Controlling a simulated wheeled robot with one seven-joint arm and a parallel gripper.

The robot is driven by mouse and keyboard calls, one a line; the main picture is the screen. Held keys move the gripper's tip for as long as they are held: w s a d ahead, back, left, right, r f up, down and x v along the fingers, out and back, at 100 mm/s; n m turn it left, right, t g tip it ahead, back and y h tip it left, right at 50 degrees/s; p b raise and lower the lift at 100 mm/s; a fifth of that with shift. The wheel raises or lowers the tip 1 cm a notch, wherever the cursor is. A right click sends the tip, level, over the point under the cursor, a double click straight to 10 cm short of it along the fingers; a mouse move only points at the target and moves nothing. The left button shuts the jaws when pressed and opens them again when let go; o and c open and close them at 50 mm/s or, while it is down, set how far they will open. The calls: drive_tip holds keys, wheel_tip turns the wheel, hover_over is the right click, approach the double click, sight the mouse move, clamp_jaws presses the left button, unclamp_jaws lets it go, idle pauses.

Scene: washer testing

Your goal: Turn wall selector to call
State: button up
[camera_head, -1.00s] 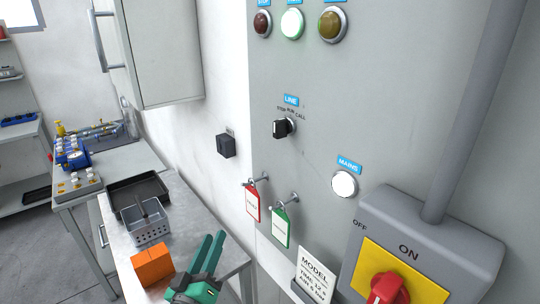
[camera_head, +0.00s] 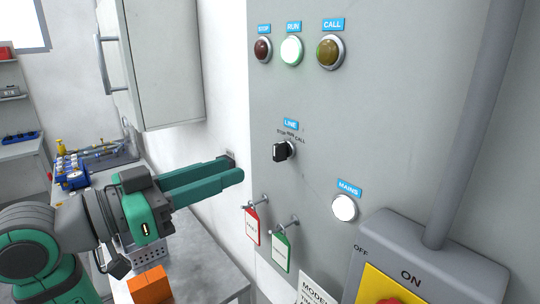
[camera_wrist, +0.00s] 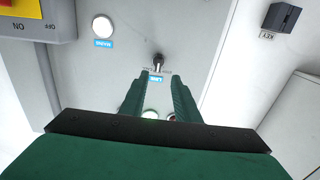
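The wall selector (camera_head: 284,151) is a black knob on the grey panel, under a blue LINE label, with STOP, RUN and CALL marked around its top. Which mark it points to is too small to tell. It also shows in the wrist view (camera_wrist: 158,60), just beyond and between my fingertips. My gripper (camera_head: 237,170) has green fingers pointing at the panel, left of the selector and a little lower in the head view. In the wrist view my gripper (camera_wrist: 158,84) is open, with a clear gap between the fingers and nothing held. The fingers appear apart from the knob.
Above are a dark red lamp (camera_head: 263,50), a lit RUN lamp (camera_head: 291,50) and an unlit amber CALL lamp (camera_head: 329,51). The MAINS lamp (camera_head: 344,208) is lit. Red (camera_head: 252,226) and green (camera_head: 281,250) tags hang below. A grey switch box (camera_head: 430,258) juts out lower right.

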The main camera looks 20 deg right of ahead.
sight(274, 154)
drive_tip(key=x, duration=1)
drive_tip(key=shift+d+r, duration=0.1)
drive_tip(key=shift+d, duration=0.3)
clamp_jaws()
